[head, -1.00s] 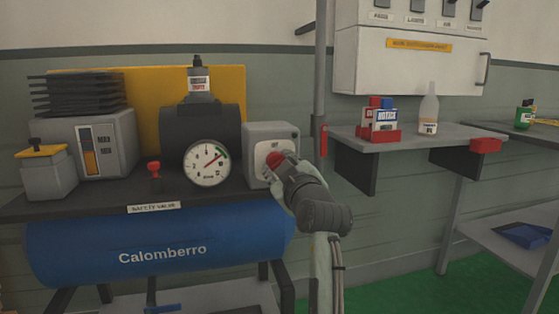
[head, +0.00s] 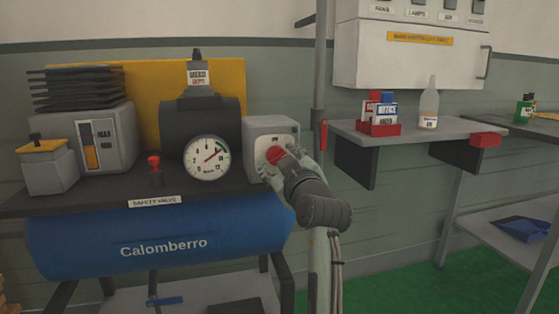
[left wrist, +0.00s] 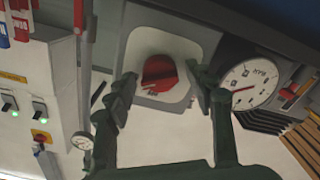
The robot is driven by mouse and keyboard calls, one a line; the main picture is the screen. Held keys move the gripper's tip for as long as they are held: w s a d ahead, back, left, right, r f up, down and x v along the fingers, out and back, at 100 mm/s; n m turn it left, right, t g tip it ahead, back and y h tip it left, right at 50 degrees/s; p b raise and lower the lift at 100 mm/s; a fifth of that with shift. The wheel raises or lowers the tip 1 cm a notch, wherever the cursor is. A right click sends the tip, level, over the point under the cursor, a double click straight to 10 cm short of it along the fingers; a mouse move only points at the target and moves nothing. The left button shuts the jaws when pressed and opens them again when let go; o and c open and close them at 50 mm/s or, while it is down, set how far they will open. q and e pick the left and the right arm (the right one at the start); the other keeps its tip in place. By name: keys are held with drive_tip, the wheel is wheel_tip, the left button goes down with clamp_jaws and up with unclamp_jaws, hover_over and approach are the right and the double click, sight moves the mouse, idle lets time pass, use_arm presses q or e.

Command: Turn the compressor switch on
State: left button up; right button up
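The compressor switch is a red rotary knob (head: 275,154) on a light plate on the front of a grey box (head: 284,130), right of the pressure gauge. The left wrist view shows the red knob (left wrist: 160,73) on its plate, with small lettering too blurred to read. My left gripper (head: 281,160) is at the front of the knob. In the left wrist view its two fingers (left wrist: 162,92) are apart, one on each side of the knob, with gaps visible between fingers and knob. Nothing is held. My right gripper is not in view.
The white-dial gauge (head: 207,157) is close left of the switch box. A red safety valve (head: 154,165) stands on the shelf above the blue tank (head: 165,240). A vertical pipe (head: 320,70) and a wall shelf (head: 410,137) with a bottle (head: 429,105) are to the right.

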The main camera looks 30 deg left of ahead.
use_arm(q)
wheel_tip(320, 180, up, 10)
idle(0.7)
idle(0.4)
